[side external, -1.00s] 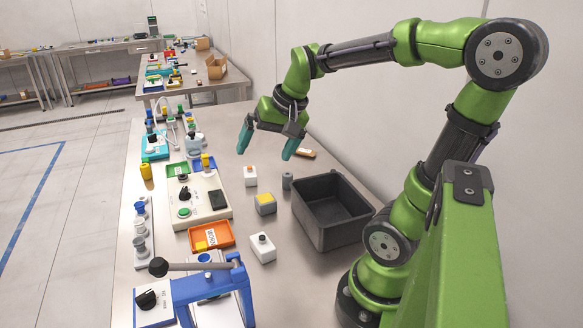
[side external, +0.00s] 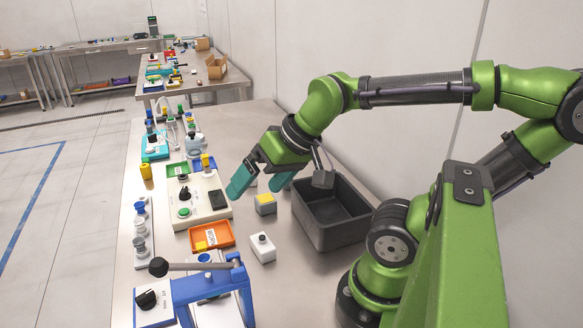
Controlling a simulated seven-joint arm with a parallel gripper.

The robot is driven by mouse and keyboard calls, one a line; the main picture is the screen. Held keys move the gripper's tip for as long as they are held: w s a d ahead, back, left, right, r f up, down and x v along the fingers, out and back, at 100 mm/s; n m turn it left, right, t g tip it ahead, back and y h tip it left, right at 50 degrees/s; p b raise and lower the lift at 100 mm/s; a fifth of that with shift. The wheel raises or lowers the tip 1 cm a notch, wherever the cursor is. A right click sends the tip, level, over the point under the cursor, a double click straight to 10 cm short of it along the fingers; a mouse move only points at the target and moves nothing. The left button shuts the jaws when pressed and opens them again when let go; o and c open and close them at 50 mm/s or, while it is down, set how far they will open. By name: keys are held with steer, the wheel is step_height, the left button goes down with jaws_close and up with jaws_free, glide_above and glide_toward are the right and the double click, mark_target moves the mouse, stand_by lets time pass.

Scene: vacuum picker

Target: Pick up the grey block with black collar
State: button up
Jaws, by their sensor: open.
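A pale grey-white block (side external: 263,249) with a dark round collar or knob on top stands upright on the steel table; it best fits the named block. A grey block (side external: 265,206) with a yellow top stands just behind it. My gripper (side external: 253,192) has two teal fingers spread apart with nothing visible between them. It hangs above and behind the yellow-topped block, apart from the collared block. A white block and a small grey cylinder are mostly or fully hidden behind the fingers.
A black open bin (side external: 322,240) stands right of the blocks. An orange tray (side external: 212,236), a control box (side external: 200,205) with buttons and a blue lever press (side external: 210,287) line the left side. Bare table lies around the collared block.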

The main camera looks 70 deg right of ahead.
steer(key=w+d+f+m+g+h, duration=0.1)
steer(key=w+d+f+m+g, duration=0.1)
steer(key=d+m, duration=0.8)
steer(key=w+d+f+m+g+h, duration=0.15)
steer(key=d+m, duration=0.35)
steer(key=d, duration=0.9)
steer(key=s+d+f+m+g, duration=0.1)
steer(key=s+d+m, duration=0.3)
steer(key=d+m, duration=0.55)
steer(key=s+d+f+m+g, duration=0.1)
steer(key=s+d+m, duration=0.2)
steer(key=d+m, duration=0.65)
steer(key=shift+m, duration=0.9)
steer(key=f, duration=0.7)
steer(key=w+f, duration=0.1)
steer(key=f, duration=0.3)
steer(key=shift+a, duration=0.35)
steer(key=shift+f, duration=2.7)
steer(key=shift+c, duration=0.5)
